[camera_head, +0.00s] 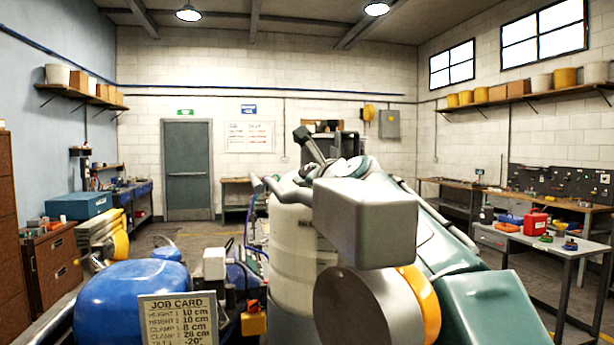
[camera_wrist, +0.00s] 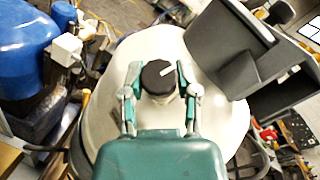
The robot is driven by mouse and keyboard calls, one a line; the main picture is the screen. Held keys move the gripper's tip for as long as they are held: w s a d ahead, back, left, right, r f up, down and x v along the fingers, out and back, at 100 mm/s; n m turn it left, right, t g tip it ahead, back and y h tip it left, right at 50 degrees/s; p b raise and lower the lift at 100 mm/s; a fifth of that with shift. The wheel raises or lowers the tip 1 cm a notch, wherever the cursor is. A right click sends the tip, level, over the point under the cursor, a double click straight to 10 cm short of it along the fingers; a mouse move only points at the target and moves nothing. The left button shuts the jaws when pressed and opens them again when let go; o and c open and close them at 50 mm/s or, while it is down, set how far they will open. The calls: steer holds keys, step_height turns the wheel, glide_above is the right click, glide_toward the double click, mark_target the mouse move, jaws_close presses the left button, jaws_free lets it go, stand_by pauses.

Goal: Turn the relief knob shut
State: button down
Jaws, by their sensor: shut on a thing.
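The relief knob (camera_wrist: 159,77) is a round black knob with a white pointer line, on top of a cream-coloured tank (camera_wrist: 116,62) in the wrist view. The white line points up and to the right. My gripper (camera_wrist: 159,84) is shut on the knob, with one finger on its left side and one on its right. In the head view the tank (camera_head: 293,240) stands in the middle, and my arm hides its right side. The knob and my fingertips are hidden there.
A dark grey open box-like part (camera_wrist: 225,45) is close to the right of the knob. A blue rounded tank (camera_head: 130,300) and a job card (camera_head: 178,320) are at the lower left. A bench with a red can (camera_head: 536,223) is at the right.

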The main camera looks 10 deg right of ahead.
steer(key=shift+n+g, duration=0.3)
steer(key=shift+n, duration=0.1)
steer(key=shift+f+n+y, duration=0.1)
steer(key=shift+n+y, duration=0.3)
steer(key=shift+y, duration=0.1)
steer(key=shift+c, duration=1.7)
jaws_free()
steer(key=shift+a, duration=0.1)
steer(key=v, duration=1.2)
